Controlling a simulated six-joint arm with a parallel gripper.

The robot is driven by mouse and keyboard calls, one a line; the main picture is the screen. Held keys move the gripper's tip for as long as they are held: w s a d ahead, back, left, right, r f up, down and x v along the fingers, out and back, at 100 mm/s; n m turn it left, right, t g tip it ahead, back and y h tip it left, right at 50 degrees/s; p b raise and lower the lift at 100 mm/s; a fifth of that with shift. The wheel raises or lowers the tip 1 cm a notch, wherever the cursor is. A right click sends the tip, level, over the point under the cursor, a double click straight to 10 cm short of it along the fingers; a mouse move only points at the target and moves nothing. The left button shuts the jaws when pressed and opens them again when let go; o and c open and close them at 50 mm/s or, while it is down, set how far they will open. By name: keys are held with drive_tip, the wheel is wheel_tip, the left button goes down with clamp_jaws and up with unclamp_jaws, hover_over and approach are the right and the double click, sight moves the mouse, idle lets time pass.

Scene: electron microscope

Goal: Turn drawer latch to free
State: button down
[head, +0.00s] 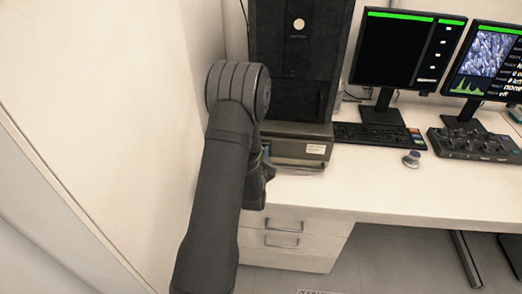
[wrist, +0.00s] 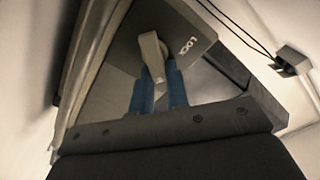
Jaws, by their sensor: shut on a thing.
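The drawer latch (wrist: 150,48) is a small beige lever on a grey panel (wrist: 120,45) in the wrist view. It points down toward my gripper. The word LOCK (wrist: 188,47) is printed on the panel to the right of the latch. My gripper (wrist: 159,75) has two blue fingers, shut on the latch's lower end, one on each side. In the head view my arm hides the latch, and only a small part of my gripper (head: 264,158) shows in front of the microscope's grey base (head: 302,130).
The black microscope column (head: 300,60) stands on the base beside the left wall (head: 110,110). Monitors, a keyboard (head: 375,135), a knob (head: 411,159) and a control panel (head: 474,145) are on the desk to the right. Desk drawers (head: 290,238) are below. In the wrist view cables run at upper right.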

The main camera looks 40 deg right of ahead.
drive_tip(key=shift+a+f+m, duration=0.1)
drive_tip(key=shift+f+m, duration=0.2)
drive_tip(key=shift+m, duration=0.4)
drive_tip(key=c, duration=1.4)
unclamp_jaws()
drive_tip(key=shift+r, duration=0.1)
drive_tip(key=shift+s, duration=0.15)
drive_tip(key=v, duration=1.7)
drive_tip(key=shift+r, duration=0.15)
